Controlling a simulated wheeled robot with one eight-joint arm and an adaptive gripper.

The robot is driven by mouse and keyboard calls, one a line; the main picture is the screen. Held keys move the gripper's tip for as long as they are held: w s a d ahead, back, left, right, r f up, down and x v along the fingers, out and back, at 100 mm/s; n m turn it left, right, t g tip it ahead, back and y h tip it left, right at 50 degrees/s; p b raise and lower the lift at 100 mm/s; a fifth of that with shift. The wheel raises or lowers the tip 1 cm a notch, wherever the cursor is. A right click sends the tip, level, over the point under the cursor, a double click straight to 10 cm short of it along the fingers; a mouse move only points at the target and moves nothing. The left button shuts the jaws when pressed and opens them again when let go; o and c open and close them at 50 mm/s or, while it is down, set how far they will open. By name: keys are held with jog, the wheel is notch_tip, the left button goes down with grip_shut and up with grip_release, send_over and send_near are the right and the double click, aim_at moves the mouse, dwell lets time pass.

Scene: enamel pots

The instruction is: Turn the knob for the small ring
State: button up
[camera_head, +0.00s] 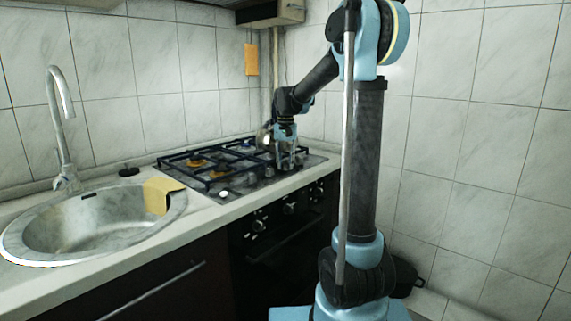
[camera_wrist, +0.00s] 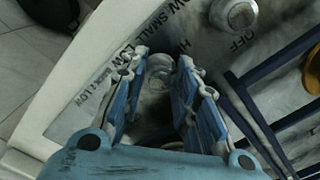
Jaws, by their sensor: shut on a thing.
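My gripper (camera_wrist: 160,78) is shut on a round metal knob (camera_wrist: 159,62) on the cooktop's control strip. The knob sits between the two blue and grey fingers, which hide its sides. Printed words around it in the wrist view include "SMALL" and "LOW". In the head view my gripper (camera_head: 287,157) is low over the right end of the gas cooktop (camera_head: 262,184), and the held knob is hidden there. A second silver knob (camera_wrist: 235,14), marked "OFF", stands apart at the top of the wrist view.
Dark pan grates (camera_wrist: 274,82) lie close to the right of my gripper. A sink (camera_head: 35,250) with a yellow cloth (camera_head: 158,195) is at left. Oven knobs (camera_head: 290,208) are on the front below.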

jog(key=shift+w+n, duration=0.15)
jog(key=shift+n, duration=0.65)
jog(key=o, duration=1.1)
jog(key=shift+r, duration=0.1)
notch_tip(320, 180, up, 12)
jog(key=shift+f, duration=0.15)
